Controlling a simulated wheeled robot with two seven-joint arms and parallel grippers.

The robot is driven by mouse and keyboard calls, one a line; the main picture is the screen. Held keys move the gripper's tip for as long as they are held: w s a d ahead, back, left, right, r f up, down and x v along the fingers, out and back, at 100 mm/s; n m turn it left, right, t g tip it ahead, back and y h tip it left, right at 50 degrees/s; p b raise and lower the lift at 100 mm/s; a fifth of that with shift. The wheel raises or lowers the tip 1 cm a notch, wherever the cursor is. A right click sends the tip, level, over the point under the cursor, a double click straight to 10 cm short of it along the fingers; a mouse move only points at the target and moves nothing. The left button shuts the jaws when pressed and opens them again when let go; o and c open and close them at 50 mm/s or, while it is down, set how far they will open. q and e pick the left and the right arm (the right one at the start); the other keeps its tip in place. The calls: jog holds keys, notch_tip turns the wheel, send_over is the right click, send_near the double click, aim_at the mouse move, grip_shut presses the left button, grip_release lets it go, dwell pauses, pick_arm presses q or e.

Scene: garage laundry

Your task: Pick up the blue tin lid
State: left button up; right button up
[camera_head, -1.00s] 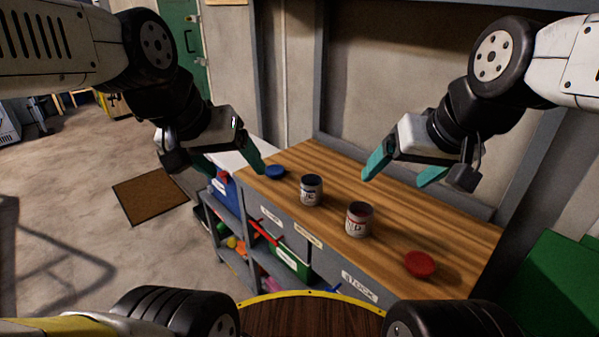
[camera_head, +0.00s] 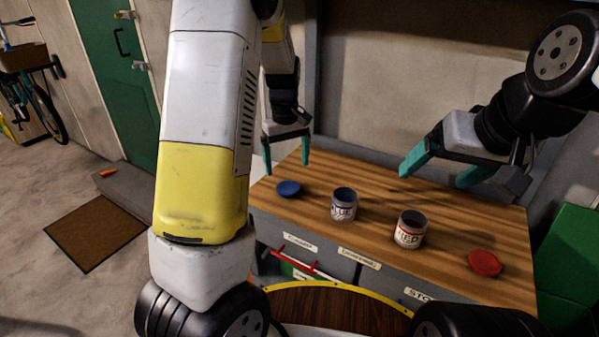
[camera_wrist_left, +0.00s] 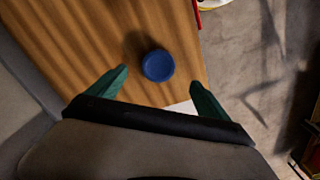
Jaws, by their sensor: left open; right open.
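The blue tin lid (camera_head: 288,188) lies flat on the wooden bench top near its left end. It also shows in the left wrist view (camera_wrist_left: 158,66), ahead of the fingertips and roughly midway between them. My left gripper (camera_head: 287,157) is open and empty, pointing down above the bench, behind and above the lid. In the left wrist view its two green fingers (camera_wrist_left: 158,88) stand apart with the lid between their lines, not touching it. My right gripper (camera_head: 437,172) is open and empty above the right part of the bench.
A blue-labelled tin (camera_head: 344,205) and a red-labelled tin (camera_head: 410,229) stand open on the bench (camera_head: 455,219). A red lid (camera_head: 485,263) lies at the right. A green box (camera_head: 573,262) is beyond the bench's right end. Drawers line its front.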

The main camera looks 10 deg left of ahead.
aim_at(289, 188)
pick_arm(q)
jog(key=shift+w+f, duration=0.25)
jog(key=shift+f, duration=0.55)
notch_tip(289, 188, down, 7)
jog(key=shift+r, duration=0.1)
jog(key=shift+d, duration=0.1)
jog(key=c, duration=1.4)
jog(key=shift+r, duration=0.1)
